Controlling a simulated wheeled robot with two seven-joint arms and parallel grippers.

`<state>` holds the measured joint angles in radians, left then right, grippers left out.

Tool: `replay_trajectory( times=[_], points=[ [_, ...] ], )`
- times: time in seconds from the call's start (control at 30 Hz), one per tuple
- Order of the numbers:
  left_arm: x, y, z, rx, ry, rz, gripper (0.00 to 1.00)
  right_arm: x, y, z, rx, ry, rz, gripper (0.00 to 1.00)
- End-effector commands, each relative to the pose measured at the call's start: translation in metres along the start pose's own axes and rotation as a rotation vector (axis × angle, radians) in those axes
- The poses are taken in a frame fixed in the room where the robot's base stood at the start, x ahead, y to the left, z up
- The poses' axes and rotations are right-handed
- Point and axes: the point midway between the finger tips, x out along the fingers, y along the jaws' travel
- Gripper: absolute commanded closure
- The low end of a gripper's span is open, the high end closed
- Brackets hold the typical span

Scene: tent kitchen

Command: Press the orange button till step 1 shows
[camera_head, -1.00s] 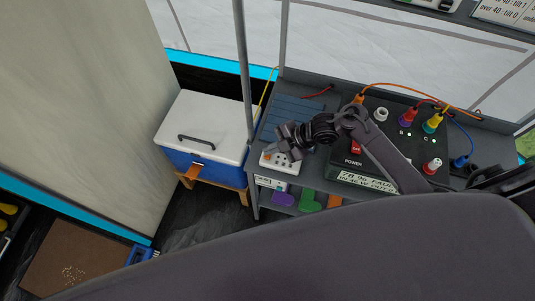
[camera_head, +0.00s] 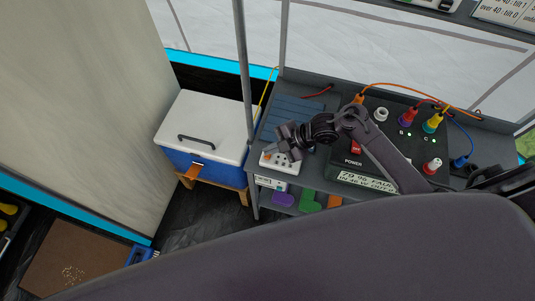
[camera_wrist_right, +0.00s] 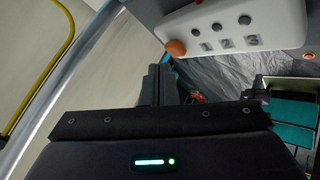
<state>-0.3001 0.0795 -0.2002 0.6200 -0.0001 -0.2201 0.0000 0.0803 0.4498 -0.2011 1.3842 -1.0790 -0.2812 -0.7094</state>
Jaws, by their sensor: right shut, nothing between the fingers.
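The orange button (camera_wrist_right: 176,47) is a round knob at the corner of a white control box (camera_wrist_right: 235,20) in the right wrist view. Several dark buttons and small printed marks are on the same box. In the head view the white box (camera_head: 272,161) sits at the left front edge of the grey bench. My right gripper (camera_head: 284,143) is over it, shut and empty. In the wrist view its dark fingers (camera_wrist_right: 160,80) end just short of the orange button in the picture; I cannot tell if they touch it. I cannot read a step number. My left gripper is out of view.
A black power unit (camera_head: 348,174) with a red switch, coloured plugs and a text display stands right of the gripper. A blue and white cooler (camera_head: 205,130) stands on the left beside a grey pole (camera_head: 243,70). Cables run across the bench's back.

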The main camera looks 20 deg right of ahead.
Motion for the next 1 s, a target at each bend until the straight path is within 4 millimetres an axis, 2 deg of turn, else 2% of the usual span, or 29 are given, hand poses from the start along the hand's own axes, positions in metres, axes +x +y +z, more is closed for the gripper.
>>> replay_trajectory(
  times=[0.23, 1.0],
  points=[
    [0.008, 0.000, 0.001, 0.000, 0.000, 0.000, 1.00, 0.006, -0.004, 0.005, -0.001, 0.000, -0.001, 1.00],
    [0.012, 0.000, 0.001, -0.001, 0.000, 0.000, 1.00, 0.009, -0.006, 0.007, 0.000, -0.001, 0.000, 1.00]
  ],
)
